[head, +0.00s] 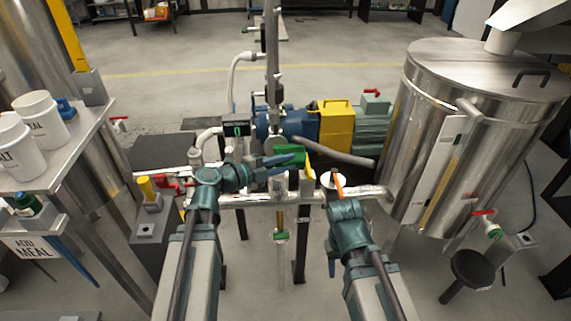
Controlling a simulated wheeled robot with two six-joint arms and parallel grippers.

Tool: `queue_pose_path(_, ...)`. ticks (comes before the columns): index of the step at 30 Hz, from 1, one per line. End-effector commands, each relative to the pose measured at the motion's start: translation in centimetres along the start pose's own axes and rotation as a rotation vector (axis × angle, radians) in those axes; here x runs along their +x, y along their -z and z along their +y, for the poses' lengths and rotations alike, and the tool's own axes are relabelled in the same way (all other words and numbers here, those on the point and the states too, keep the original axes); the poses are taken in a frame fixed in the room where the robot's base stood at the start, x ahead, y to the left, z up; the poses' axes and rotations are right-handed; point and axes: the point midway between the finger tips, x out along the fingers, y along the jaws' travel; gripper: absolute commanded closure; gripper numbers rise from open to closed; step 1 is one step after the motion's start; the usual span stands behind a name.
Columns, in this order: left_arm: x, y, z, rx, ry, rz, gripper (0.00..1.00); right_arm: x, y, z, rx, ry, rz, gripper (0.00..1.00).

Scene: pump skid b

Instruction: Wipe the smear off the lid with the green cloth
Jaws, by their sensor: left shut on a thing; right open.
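The green cloth (291,155) is in the jaws of my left gripper (279,161), over the pipework in the middle of the head view. My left gripper is shut on it and hides part of it. My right gripper (335,184) is open and empty, above the horizontal steel pipe, right of the cloth. The round steel lid (465,62) tops the large tank at the right, well away from both grippers. It has a dark handle (531,75). I cannot make out a smear on it.
A yellow and blue pump (335,121) stands behind the pipework. A shelf (75,150) with white tubs (40,112) is at the left. The steel tank (432,130) has a white gauge strip facing me. Open floor lies beyond the pump.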

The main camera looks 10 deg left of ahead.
Motion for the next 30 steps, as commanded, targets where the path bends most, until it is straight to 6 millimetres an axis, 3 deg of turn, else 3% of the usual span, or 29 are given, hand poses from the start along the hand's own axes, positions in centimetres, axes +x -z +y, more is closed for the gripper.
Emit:
queue_pose_path(8,0.6,-1.0,0.1,-0.001,0.0,0.0,1.0,0.5,0.0,0.0,0.0,0.0,0.0,0.5)
queue_pose_path(21,2.6,-4.7,0.1,-0.001,0.0,-0.001,1.0,1.9,0.1,-0.2,0.0,-0.001,0.0,0.5)
queue_pose_path(30,3.0,-5.2,0.0,-0.001,0.0,-0.001,1.0,2.0,0.1,-0.2,0.0,-0.001,0.0,0.5)
